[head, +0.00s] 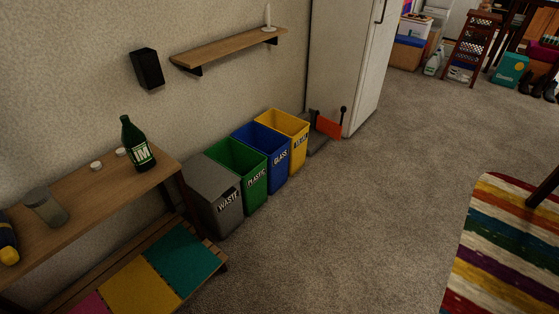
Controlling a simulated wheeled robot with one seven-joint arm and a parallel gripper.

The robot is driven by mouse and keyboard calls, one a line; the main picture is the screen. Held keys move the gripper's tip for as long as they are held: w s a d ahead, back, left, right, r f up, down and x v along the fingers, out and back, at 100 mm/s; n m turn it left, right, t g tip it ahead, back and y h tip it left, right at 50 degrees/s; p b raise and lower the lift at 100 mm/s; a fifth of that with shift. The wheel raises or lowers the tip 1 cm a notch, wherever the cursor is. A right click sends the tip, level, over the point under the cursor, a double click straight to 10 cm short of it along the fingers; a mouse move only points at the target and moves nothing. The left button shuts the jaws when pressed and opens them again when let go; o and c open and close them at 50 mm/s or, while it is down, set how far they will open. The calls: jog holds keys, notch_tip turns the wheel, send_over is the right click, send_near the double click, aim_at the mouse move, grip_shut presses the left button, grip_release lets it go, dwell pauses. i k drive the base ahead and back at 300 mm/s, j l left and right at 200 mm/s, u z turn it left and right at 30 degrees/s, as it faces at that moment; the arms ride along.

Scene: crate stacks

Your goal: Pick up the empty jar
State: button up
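A jar (46,207) of greyish, see-through glass stands upright on the wooden shelf (85,203) at the left. It looks empty, but the picture is too dim to be sure. A dark green bottle (137,146) with a label stands on the right end of the same shelf. Two small white round things (96,166) lie between the jar and the bottle. My gripper is not in view.
A dark blue and yellow object (7,243) sits left of the jar. Below is a slatted bench (224,262) with coloured pads. Grey, green, blue and yellow bins (222,212) line the wall. Open carpet (350,210) lies right of them, with a striped rug (505,245).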

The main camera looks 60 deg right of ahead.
aim_at(41, 200)
jog(key=z, duration=2)
jog(key=l+u, duration=0.1)
jog(key=u, duration=3.25)
jog(key=k+j+u, duration=0.15)
jog(key=k, duration=0.2)
jog(key=k+j+u, duration=0.1)
jog(key=k, duration=0.25)
jog(key=k+j+u, duration=0.15)
jog(key=k, duration=0.2)
